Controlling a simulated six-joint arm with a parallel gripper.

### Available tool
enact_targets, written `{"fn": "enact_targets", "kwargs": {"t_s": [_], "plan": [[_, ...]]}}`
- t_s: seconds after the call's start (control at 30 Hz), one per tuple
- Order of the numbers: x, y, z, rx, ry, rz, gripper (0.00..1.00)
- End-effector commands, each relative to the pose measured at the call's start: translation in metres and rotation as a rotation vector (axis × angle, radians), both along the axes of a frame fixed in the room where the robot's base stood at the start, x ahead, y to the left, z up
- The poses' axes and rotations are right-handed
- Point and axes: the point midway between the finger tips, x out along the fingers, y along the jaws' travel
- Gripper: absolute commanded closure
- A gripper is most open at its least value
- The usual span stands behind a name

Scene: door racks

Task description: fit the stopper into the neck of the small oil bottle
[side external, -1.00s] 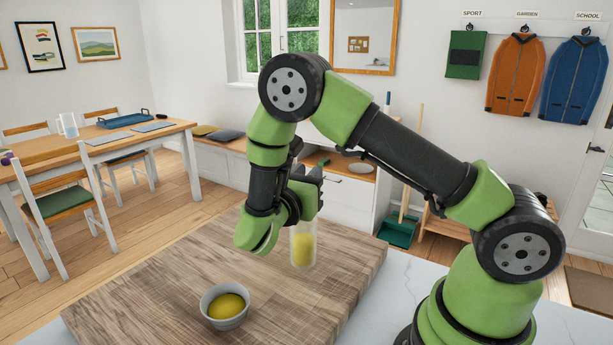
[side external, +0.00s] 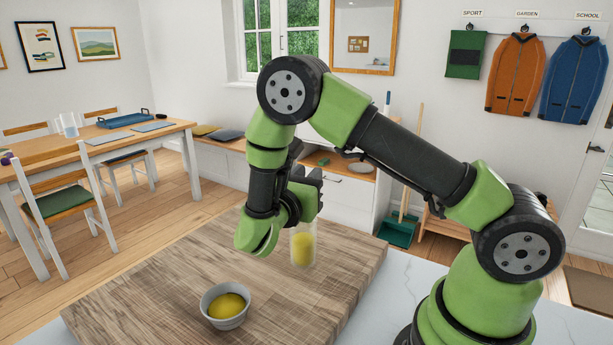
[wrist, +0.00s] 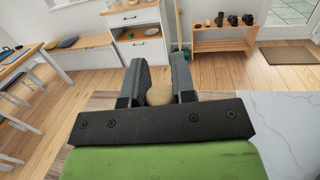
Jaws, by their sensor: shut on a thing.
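The small oil bottle (side external: 303,249) is clear, with yellow oil inside, and stands upright on the wooden board (side external: 345,262). My gripper (side external: 308,182) is above the bottle, and its fingers hide part of the bottle's top in the side view. In the wrist view my gripper (wrist: 160,82) is shut on the stopper (wrist: 160,95), a round tan piece between the two fingers. The bottle does not show in the wrist view. I cannot tell whether the stopper touches the neck.
A grey bowl (side external: 225,306) with yellow content stands on the board at the front left. The board around the bowl and bottle is otherwise clear. A white marble counter (side external: 395,290) lies to the right of the board.

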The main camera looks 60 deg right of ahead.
Motion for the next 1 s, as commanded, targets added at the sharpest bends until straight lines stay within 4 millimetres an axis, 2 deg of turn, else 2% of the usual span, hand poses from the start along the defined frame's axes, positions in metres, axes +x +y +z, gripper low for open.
{"fn": "enact_targets", "kwargs": {"t_s": [0.73,0.77,0.87,1.0], "plan": [[0.000,0.000,-0.019,0.000,0.001,0.000,1.00],[0.000,0.000,-0.019,0.000,0.000,0.000,0.71],[0.000,0.000,-0.019,0.000,0.000,0.000,0.48],[0.000,0.000,-0.018,0.000,0.000,0.000,0.46]]}}
